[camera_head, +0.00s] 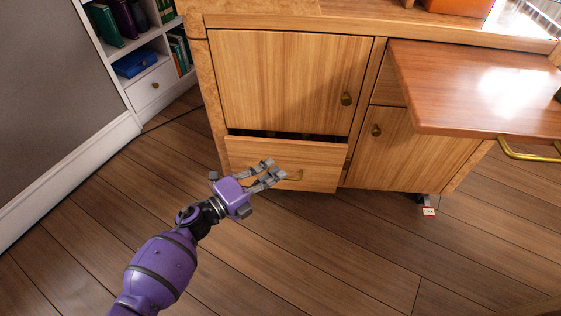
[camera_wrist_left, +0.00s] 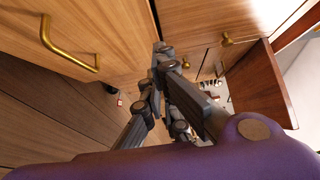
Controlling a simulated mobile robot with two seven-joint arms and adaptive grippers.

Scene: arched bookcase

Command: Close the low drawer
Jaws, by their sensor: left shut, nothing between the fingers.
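The low drawer (camera_head: 318,178) is at the bottom left of the wooden cabinet and stands partly open, with a dark gap above its front. Its brass handle shows in the left wrist view (camera_wrist_left: 66,48). My left gripper (camera_head: 273,174) is shut and empty in front of the drawer front, overlapping its left half and part of the handle in the head view. In the left wrist view the fingers (camera_wrist_left: 165,62) are close to the drawer's face. I cannot tell whether they touch it. My right gripper is not in view.
A cabinet door (camera_head: 288,80) above the drawer and a second door (camera_head: 405,150) to its right are closed. A wooden leaf with a brass bar (camera_head: 480,85) juts out at the right. A white bookcase (camera_head: 152,85) stands at the left. The floor in front is clear.

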